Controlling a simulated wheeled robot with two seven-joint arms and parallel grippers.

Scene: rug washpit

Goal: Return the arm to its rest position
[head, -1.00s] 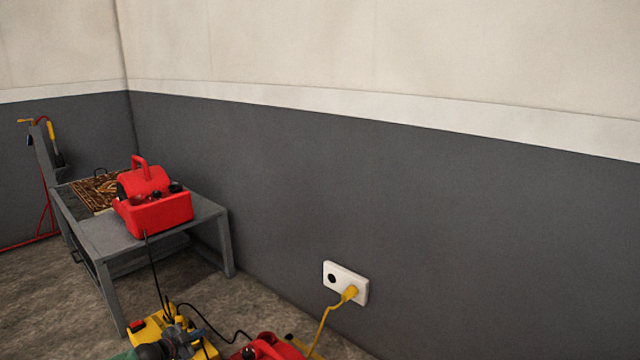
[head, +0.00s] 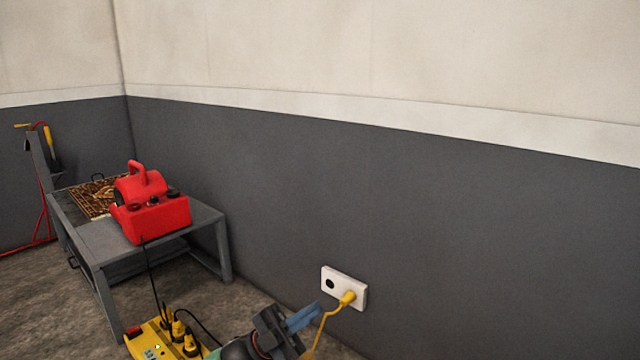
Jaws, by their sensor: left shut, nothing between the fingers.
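My left gripper (head: 304,316) is at the bottom of the head view, in front of the wall socket and left of the yellow cord. Its blue fingers are shut with nothing between them and point right, toward the socket. It looks apart from the socket, though how far in depth I cannot tell. The forearm comes in from the bottom edge and hides part of the floor. My right gripper does not show.
A white wall socket (head: 330,284) holds a yellow plug (head: 347,298) with a yellow cord. A yellow power strip (head: 150,342) with plugs lies at the bottom left. A red blower (head: 158,217) and a patterned rug (head: 88,197) rest on a grey table (head: 100,243).

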